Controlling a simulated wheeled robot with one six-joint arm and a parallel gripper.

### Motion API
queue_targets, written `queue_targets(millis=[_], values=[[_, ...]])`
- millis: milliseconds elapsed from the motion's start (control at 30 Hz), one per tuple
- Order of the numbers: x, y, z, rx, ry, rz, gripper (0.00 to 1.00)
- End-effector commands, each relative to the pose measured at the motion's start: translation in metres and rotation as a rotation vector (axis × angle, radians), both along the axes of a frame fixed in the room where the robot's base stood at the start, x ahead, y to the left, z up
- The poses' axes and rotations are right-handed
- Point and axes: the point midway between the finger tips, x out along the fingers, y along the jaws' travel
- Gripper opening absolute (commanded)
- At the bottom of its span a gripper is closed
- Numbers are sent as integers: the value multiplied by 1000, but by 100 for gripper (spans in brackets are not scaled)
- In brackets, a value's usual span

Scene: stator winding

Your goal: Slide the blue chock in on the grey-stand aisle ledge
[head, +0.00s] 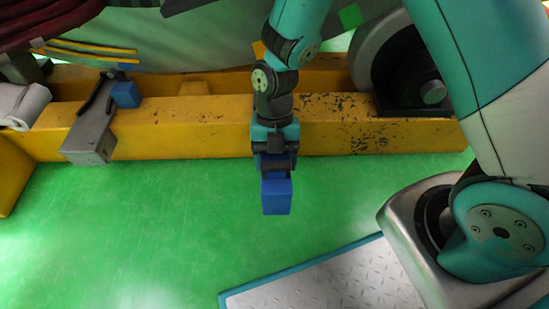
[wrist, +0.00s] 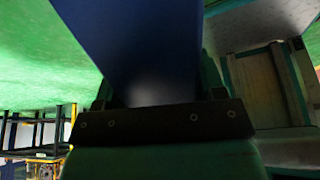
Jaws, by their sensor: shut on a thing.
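My gripper (head: 276,172) hangs near the middle of the head view, pointing down, and is shut on a blue chock (head: 277,196). The chock shows below the jaws, in front of the yellow beam and over the green floor. In the wrist view the blue chock (wrist: 145,50) fills the upper middle, close to the camera; the fingertips are hidden there. A second blue block (head: 126,95) sits at the left, at the yellow beam beside a grey bracket (head: 90,135). I cannot tell which surface is the grey-stand aisle ledge.
A long yellow beam (head: 215,140) with worn paint runs across behind my gripper. A dark housing with a round grey part (head: 433,92) stands at the right on the beam. A white roll (head: 22,105) lies at far left. The green floor (head: 150,230) is clear at lower left.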

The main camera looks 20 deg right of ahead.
Motion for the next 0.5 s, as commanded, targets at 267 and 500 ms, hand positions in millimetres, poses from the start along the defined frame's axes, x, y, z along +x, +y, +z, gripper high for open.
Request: queue_targets(millis=[267, 500], values=[[32, -9, -7, 0, -1, 2, 31], [59, -17, -12, 1, -3, 2, 31]])
